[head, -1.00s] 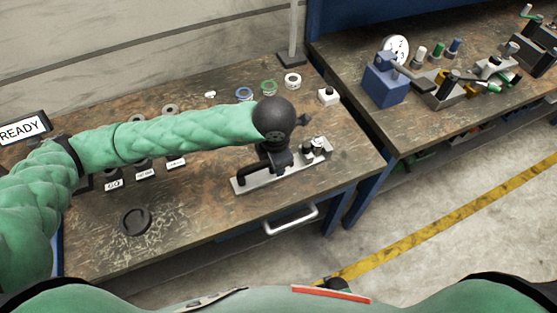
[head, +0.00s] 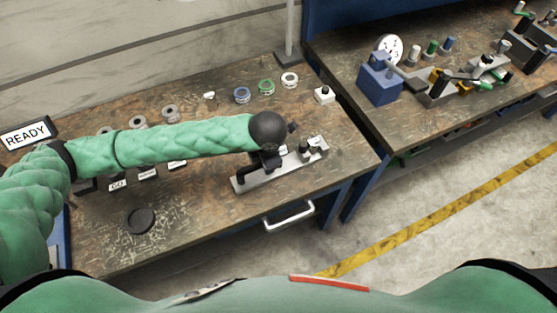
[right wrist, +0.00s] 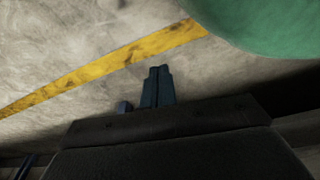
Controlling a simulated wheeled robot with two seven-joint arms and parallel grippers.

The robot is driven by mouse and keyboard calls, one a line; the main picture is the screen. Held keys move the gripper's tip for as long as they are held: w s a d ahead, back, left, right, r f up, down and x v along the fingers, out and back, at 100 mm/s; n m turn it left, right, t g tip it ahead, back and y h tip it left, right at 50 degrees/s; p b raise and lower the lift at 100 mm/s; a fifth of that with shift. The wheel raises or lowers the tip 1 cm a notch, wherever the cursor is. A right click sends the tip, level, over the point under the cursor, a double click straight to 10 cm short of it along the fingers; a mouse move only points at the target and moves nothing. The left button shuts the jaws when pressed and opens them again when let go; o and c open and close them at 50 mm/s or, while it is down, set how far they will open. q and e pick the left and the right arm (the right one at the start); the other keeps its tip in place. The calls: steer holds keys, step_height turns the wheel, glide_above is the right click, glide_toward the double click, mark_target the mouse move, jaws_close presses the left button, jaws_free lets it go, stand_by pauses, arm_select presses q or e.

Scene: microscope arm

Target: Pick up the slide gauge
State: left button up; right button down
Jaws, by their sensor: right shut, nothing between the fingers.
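A long, flat metal bar with small knobs at its right end (head: 287,168), likely the slide gauge, lies at the front right of the near workbench. My left gripper (head: 262,163) is right over the bar's left and middle part, under the dark round wrist. The wrist and black gripper parts hide some of the bar. I cannot tell whether the jaws touch it or how far apart they are. My right gripper (right wrist: 157,85) is shut and empty in the right wrist view, over the floor away from the bench.
The near workbench (head: 205,220) holds a round black disc (head: 140,221), several rings along the back, small labelled parts and a white block (head: 324,95). A READY sign (head: 25,134) stands at left. A second bench at right carries a blue fixture (head: 380,83) and tools.

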arm_select(q)
steer(key=shift+w+a+f+p, duration=0.1)
steer(key=shift+f+p, duration=0.1)
steer(key=shift+f, duration=0.4)
steer(key=shift+w+f+p, duration=0.1)
steer(key=shift+f+p, duration=0.05)
steer(key=shift+f, duration=0.4)
arm_select(e)
steer(key=shift+s+d+f, duration=0.15)
steer(key=shift+s+f, duration=0.05)
steer(key=shift+s, duration=0.55)
steer(key=shift+s+d+f, duration=0.15)
steer(key=shift+s+f, duration=0.05)
steer(key=shift+s, duration=0.55)
arm_select(q)
steer(key=c, duration=1)
steer(key=shift+w+r, duration=0.1)
steer(key=shift+r, duration=0.05)
